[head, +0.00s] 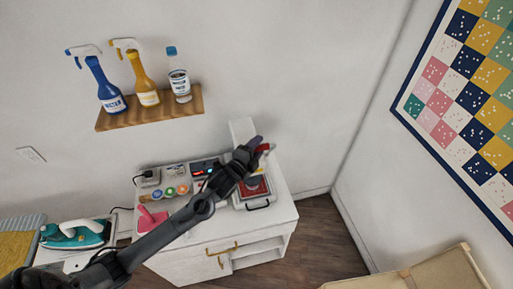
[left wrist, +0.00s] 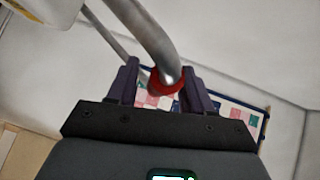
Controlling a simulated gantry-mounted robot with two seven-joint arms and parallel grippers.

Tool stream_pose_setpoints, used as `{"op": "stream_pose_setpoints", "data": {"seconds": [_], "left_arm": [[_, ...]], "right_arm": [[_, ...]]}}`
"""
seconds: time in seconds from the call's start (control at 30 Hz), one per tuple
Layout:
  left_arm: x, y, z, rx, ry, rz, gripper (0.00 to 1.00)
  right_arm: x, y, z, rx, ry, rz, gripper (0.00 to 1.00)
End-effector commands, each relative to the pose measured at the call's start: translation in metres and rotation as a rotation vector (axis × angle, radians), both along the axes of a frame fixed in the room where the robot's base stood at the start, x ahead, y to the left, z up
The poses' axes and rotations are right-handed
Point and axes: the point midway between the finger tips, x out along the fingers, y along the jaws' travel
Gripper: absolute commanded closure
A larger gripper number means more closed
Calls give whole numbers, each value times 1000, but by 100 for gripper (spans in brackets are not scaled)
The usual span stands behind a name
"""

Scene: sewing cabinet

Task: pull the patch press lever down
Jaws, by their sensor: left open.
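The patch press (head: 242,130) stands on the white cabinet, with a white upright body and a red pad (head: 255,187) low at its front. Its lever (head: 264,148) shows as a small red piece by my left gripper (head: 256,146). In the left wrist view the lever is a curved grey metal bar (left wrist: 152,38) with a red part (left wrist: 165,82) at its end. The bar's end lies between my two open fingers, with no clear grip on it. My arm hides part of the press in the head view. My right gripper is not in view.
The white cabinet top (head: 285,213) also holds a pink tool (head: 150,218), several coloured round items and a device with a red display (head: 205,168). A teal iron (head: 72,235) is at left. A wooden shelf (head: 150,113) with bottles hangs above.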

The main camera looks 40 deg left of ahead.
Motion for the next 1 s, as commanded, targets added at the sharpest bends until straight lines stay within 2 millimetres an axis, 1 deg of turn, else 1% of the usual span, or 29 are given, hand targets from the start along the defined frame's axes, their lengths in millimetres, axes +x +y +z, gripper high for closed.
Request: {"op": "stream_pose_setpoints", "data": {"seconds": [0.1, 0.43, 0.77, 0.87, 1.0], "left_arm": [[0, 0, 0, 0, 0, 0, 49], [0, 0, 0, 0, 0, 0, 100], [0, -2, -2, 4, -3, -1, 100], [0, -6, -6, 19, -15, -5, 100], [0, -18, -15, 60, -45, -17, 100]], "right_arm": [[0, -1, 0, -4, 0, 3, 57], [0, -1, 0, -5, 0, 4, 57], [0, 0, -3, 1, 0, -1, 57], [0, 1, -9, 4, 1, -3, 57], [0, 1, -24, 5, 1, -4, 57]]}}
